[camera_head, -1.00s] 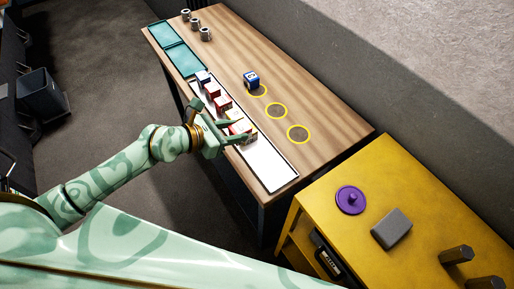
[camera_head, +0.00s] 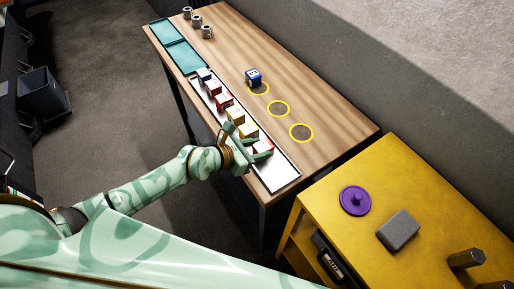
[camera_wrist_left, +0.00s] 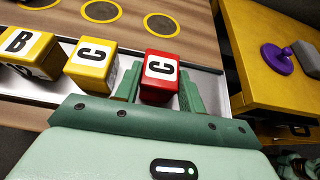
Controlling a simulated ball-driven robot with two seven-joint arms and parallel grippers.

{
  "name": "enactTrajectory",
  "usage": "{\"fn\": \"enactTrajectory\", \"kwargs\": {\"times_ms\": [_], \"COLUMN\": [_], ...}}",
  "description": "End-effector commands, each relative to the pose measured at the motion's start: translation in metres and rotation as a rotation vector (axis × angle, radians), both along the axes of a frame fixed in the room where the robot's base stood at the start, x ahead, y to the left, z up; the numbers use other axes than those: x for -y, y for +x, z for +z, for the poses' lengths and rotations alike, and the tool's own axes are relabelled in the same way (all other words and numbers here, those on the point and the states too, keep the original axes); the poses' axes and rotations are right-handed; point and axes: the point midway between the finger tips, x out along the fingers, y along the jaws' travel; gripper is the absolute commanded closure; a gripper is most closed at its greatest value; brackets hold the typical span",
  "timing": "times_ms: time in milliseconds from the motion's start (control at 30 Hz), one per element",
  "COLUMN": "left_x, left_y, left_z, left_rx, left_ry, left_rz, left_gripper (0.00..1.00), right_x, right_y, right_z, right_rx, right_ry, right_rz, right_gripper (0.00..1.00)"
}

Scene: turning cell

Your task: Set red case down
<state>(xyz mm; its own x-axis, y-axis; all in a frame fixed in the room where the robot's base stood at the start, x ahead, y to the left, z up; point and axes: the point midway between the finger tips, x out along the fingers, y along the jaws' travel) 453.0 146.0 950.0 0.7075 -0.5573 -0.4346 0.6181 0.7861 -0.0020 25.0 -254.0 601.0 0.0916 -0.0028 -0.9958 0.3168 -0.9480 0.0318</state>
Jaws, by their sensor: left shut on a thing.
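My left gripper (camera_head: 260,149) is shut on a red case (camera_head: 264,145) with a white top. The wrist view shows this red case (camera_wrist_left: 161,75) between the green fingers, its white face lettered C. It is at or just above the white tray (camera_head: 276,177), near the tray's empty end; I cannot tell whether it touches. Beside it, apart, is a yellow case lettered C (camera_wrist_left: 91,66), then a yellow case lettered B (camera_wrist_left: 29,54). My right gripper is not in view.
More red and blue cases (camera_head: 223,101) continue the row up the tray. A blue case (camera_head: 254,77) stands by one of three yellow rings (camera_head: 278,109) on the wooden table. Teal trays (camera_head: 184,58) and metal cups (camera_head: 206,31) are at the far end. A yellow cabinet (camera_head: 318,206) stands nearby.

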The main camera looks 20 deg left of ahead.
Motion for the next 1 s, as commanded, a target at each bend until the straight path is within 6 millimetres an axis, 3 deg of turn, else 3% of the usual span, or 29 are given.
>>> {"fn": "enactTrajectory", "kwargs": {"times_ms": [33,67,133,467,1000], "left_x": [0.000,0.000,0.000,0.000,-0.060], "left_y": [0.000,0.000,0.000,0.000,-0.076], "left_z": [-0.002,-0.003,-0.002,0.003,0.047], "left_rx": [0.000,-0.001,-0.001,0.000,-0.003], "left_ry": [0.000,0.000,0.000,0.000,0.001], "left_rz": [0.000,0.000,0.000,0.000,0.000], "left_gripper": [0.87,0.55,0.38,0.38,0.38], "right_x": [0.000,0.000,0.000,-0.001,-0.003], "right_y": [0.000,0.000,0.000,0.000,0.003], "right_z": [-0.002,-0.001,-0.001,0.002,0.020], "right_rx": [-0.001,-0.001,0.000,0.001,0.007], "right_ry": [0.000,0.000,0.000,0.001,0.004], "right_rz": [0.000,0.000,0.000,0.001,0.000], "right_gripper": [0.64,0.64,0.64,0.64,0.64]}}
